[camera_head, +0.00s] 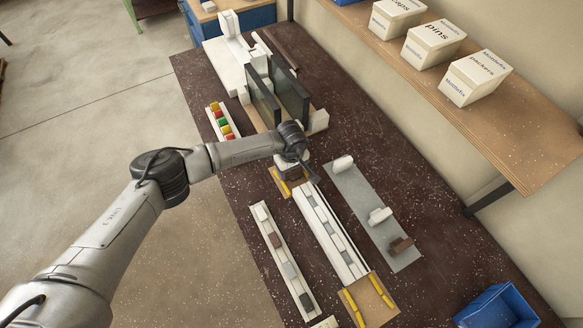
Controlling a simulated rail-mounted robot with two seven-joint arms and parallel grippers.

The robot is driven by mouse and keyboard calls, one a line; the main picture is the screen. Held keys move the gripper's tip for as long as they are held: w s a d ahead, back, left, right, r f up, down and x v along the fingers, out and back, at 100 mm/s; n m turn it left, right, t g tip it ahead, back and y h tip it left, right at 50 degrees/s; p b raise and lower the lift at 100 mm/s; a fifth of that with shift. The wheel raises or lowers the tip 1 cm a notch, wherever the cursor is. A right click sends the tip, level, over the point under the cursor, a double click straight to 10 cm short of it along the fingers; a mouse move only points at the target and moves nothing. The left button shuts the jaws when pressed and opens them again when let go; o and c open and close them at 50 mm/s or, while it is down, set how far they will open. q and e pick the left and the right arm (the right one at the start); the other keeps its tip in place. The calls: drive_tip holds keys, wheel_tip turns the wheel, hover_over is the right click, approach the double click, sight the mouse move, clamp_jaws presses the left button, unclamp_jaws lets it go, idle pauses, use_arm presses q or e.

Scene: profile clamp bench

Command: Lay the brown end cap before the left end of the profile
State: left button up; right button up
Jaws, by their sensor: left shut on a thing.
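My left gripper (291,168) reaches in from the left, pointing down just beyond the far end of the white profile (330,232). It is shut on a dark brown piece, seemingly the brown end cap (291,174), mostly hidden by the gripper. The held cap is over a tan pad with yellow strips (283,188) at that far end; I cannot tell whether it touches the pad. A second tan pad (368,300) with yellow strips lies at the near end. Another brown cap (402,246) lies on the grey plate (362,192). My right gripper is not in view.
White caps (343,163) also lie on the grey plate. A narrow tray of blocks (283,262) lies left of the profile. Dark upright panels (278,95) stand behind the gripper. A blue bin (497,308) is at lower right. A shelf (530,150) with boxes overhangs the right.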

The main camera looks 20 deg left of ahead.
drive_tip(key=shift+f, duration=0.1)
use_arm(q)
drive_tip(key=o, duration=1)
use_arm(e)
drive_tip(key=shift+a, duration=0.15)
use_arm(q)
drive_tip(key=shift+r+p, duration=0.9)
drive_tip(key=shift+r, duration=0.4)
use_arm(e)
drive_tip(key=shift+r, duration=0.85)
use_arm(q)
drive_tip(key=shift+r+p, duration=1.5)
drive_tip(key=shift+r, duration=1.15)
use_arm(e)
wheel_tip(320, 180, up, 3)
